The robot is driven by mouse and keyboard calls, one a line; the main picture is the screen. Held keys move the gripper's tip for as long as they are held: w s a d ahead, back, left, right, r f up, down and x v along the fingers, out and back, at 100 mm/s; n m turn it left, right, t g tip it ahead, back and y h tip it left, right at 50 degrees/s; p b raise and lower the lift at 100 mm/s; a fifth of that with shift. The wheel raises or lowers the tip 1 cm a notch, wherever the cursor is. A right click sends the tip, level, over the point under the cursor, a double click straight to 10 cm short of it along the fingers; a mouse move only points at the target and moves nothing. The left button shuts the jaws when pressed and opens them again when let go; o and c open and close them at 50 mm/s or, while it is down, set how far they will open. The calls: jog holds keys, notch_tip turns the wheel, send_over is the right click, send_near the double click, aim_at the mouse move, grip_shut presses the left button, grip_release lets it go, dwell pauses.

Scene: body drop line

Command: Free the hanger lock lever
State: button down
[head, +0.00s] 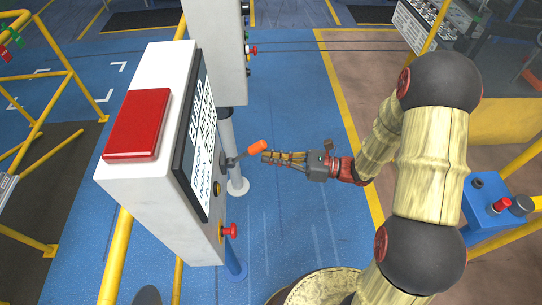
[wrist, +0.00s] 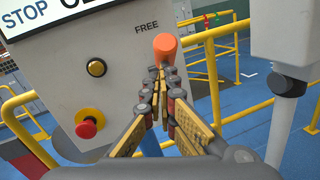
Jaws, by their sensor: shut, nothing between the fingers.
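The hanger lock lever has an orange grip (head: 257,147) on a grey stem that sticks out from the side of a white control box (head: 150,185). In the wrist view the orange grip (wrist: 165,45) points at the camera, just right of the printed word FREE. My gripper (head: 265,157) is shut and empty, with its fingertips right beside the orange grip. In the wrist view the fingertips (wrist: 160,72) meet just below the grip. I cannot tell whether they touch it. The lever's stem is hidden behind the grip in the wrist view.
The box also carries a red push button (wrist: 88,125), an amber round button (wrist: 96,67), a display (head: 198,135) and a red top block (head: 138,123). A second grey box on a post (head: 229,150) stands behind. Yellow rails (head: 45,110) run at left. Blue floor lies open around.

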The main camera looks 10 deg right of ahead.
jog(key=shift+f, duration=0.1)
jog(key=f+v, duration=0.3)
jog(key=v, duration=0.9)
jog(key=shift+s+d, duration=0.25)
jog(key=shift+s, duration=0.1)
